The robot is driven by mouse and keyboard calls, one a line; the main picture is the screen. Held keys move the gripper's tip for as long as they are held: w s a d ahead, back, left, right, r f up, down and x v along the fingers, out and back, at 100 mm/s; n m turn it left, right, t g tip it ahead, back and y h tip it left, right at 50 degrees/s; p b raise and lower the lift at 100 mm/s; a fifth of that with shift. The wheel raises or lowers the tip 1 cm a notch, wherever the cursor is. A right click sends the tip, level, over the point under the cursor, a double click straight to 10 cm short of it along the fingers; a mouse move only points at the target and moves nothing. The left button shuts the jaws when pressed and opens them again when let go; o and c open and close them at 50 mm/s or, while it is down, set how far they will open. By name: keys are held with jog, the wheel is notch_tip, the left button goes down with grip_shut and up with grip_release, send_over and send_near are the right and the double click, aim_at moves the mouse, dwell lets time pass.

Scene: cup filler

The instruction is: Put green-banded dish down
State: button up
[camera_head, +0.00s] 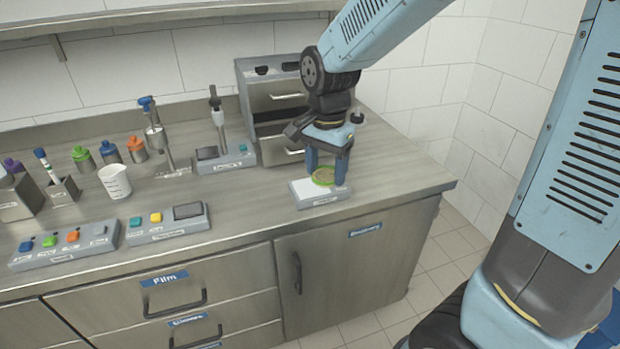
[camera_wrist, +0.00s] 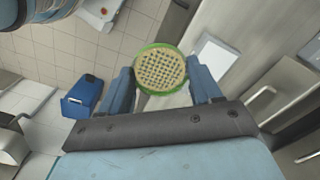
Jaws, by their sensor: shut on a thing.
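The green-banded dish (camera_wrist: 160,70) is a round dish with a green rim and a dotted tan face. In the wrist view it sits between the two fingers of my gripper (camera_wrist: 163,84), which is shut on it. In the head view my gripper (camera_head: 328,172) points down at the right end of the counter. The dish (camera_head: 323,177) shows there between the fingers, over a white-topped grey plate (camera_head: 305,194). I cannot tell whether the dish touches the plate. The plate's white surface also shows in the wrist view (camera_wrist: 213,58), beside the dish.
Behind my gripper stands a grey drawer unit (camera_head: 275,97) with one drawer open. A device with a nozzle (camera_head: 222,150) is to its left. A white beaker (camera_head: 115,181), several capped bottles and two button panels (camera_head: 165,222) are further left. The counter's right edge is close.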

jog(key=w+a+f, duration=0.1)
jog(key=w+f, duration=0.3)
jog(key=w, duration=0.5)
send_over(311, 186)
jog(key=s, duration=0.1)
notch_tip(311, 186, down, 5)
jog(key=shift+d+r, duration=0.1)
jog(key=shift+d, duration=0.05)
jog(key=shift+w+f, duration=0.4)
jog(key=shift+f, duration=1.6)
jog(key=shift+f, duration=0.1)
jog(key=o, duration=1)
